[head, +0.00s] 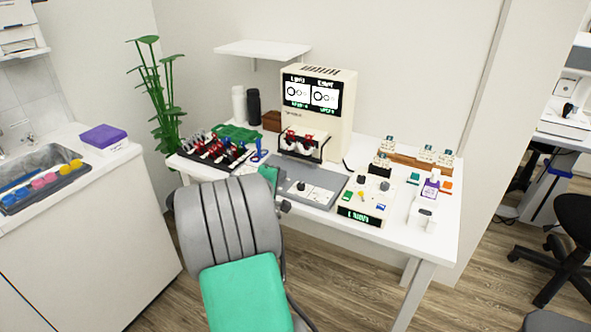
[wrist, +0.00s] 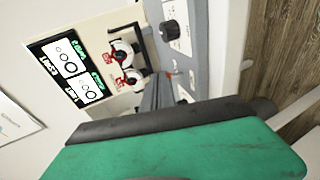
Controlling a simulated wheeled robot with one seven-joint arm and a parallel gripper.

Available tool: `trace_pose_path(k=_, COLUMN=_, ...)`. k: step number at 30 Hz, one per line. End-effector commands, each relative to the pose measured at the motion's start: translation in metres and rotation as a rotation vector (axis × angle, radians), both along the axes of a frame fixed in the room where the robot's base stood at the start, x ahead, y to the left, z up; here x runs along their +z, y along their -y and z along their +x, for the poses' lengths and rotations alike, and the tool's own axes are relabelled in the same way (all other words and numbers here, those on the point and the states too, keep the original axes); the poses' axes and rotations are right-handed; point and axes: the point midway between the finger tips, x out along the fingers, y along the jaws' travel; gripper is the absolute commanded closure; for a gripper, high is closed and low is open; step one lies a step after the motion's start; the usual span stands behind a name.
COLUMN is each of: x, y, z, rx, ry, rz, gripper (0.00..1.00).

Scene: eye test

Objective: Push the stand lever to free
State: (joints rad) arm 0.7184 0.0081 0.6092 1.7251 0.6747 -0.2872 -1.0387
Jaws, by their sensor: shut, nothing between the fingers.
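The grey stand base (head: 262,185) lies on the white table in front of the cream test unit (head: 345,118). A dark knob (head: 301,186) stands beside a white labelled plate on it; the knob also shows in the wrist view (wrist: 171,32). A small red-orange spot (wrist: 168,74) shows near my fingertips; I cannot tell whether it is the lever, nor read the lever's setting. My gripper (wrist: 160,85) is shut and empty, over or beside the grey base; contact cannot be told. In the head view, my arm hides much of it.
A red-and-white trial frame (head: 300,143) sits in a holder before the unit. A control box (head: 363,199) with knobs stands right of the base. A dark rack of red-handled items (head: 217,150) is on the left. Small blocks stand at the table's right.

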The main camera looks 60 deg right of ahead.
Motion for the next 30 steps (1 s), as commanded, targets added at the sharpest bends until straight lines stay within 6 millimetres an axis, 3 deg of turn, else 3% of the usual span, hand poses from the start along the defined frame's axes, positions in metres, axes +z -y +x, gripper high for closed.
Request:
trace_pose_path(k=1, x=-0.009, y=-0.003, z=0.003, rx=0.008, ry=-0.003, rz=0.004, gripper=1.0)
trace_pose_path(k=5, x=-0.008, y=-0.003, z=0.003, rx=0.008, ry=-0.002, rz=0.002, gripper=1.0)
trace_pose_path(k=15, x=0.008, y=0.0, z=-0.001, rx=-0.001, ry=-0.003, rz=0.001, gripper=1.0)
trace_pose_path(k=25, x=0.008, y=0.0, z=-0.001, rx=0.0, ry=-0.002, rz=0.001, gripper=1.0)
trace_pose_path(k=30, x=0.02, y=-0.011, z=-0.002, rx=0.0, ry=-0.001, rz=0.001, gripper=1.0)
